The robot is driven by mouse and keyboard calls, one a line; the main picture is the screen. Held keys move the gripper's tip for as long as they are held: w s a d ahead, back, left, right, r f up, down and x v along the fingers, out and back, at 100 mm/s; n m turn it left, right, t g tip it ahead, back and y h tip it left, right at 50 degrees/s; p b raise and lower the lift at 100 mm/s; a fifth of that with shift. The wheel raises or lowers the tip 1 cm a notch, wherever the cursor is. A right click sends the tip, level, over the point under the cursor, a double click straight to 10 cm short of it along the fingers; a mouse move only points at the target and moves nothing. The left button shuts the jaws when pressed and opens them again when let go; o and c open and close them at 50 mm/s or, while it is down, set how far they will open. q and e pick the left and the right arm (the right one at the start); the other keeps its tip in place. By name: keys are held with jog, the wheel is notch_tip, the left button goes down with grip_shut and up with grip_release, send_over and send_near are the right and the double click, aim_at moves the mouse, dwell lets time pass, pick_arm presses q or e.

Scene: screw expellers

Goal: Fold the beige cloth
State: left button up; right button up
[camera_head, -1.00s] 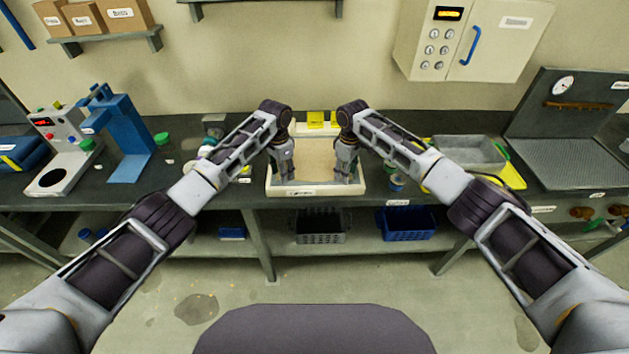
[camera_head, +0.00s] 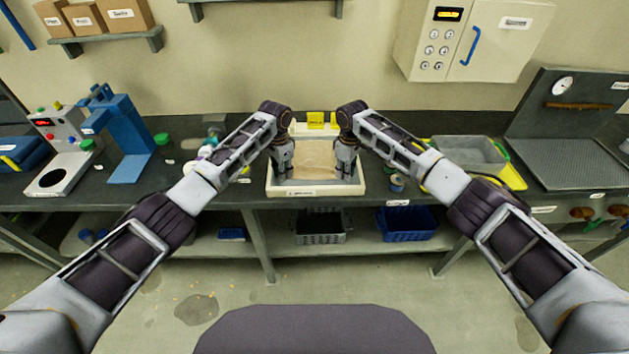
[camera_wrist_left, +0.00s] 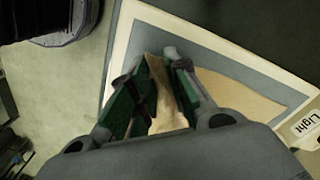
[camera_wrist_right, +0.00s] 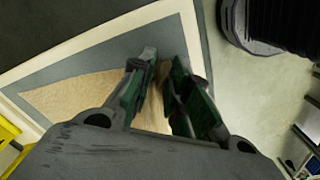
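The beige cloth (camera_head: 314,158) lies in a shallow white-rimmed tray (camera_head: 315,190) with a grey floor, at the middle of the bench. My left gripper (camera_head: 283,177) is at the cloth's front left corner and my right gripper (camera_head: 345,175) at its front right corner. In the left wrist view the cloth (camera_wrist_left: 235,92) rises in a fold between the fingers of the left gripper (camera_wrist_left: 158,62). In the right wrist view the cloth (camera_wrist_right: 80,98) runs in between the close fingers of the right gripper (camera_wrist_right: 167,65). Both look shut on the cloth; the pinched edges are partly hidden.
Yellow blocks (camera_head: 316,120) stand behind the tray. A small spool-like item (camera_head: 397,182) is close to its right side, with a grey bin (camera_head: 468,153) further right. A blue press (camera_head: 125,135) stands at the left. The tray's front rim lies near the bench edge.

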pick_arm(q)
jog(key=shift+f, duration=0.2)
grip_shut()
pick_arm(e)
jog(key=shift+d+f, duration=0.15)
jog(key=shift+f, duration=0.1)
grip_shut()
pick_arm(q)
jog(key=shift+s+a, duration=0.1)
jog(key=shift+r+p, duration=0.25)
jog(key=shift+p, duration=0.1)
pick_arm(e)
jog(key=shift+r, duration=0.25)
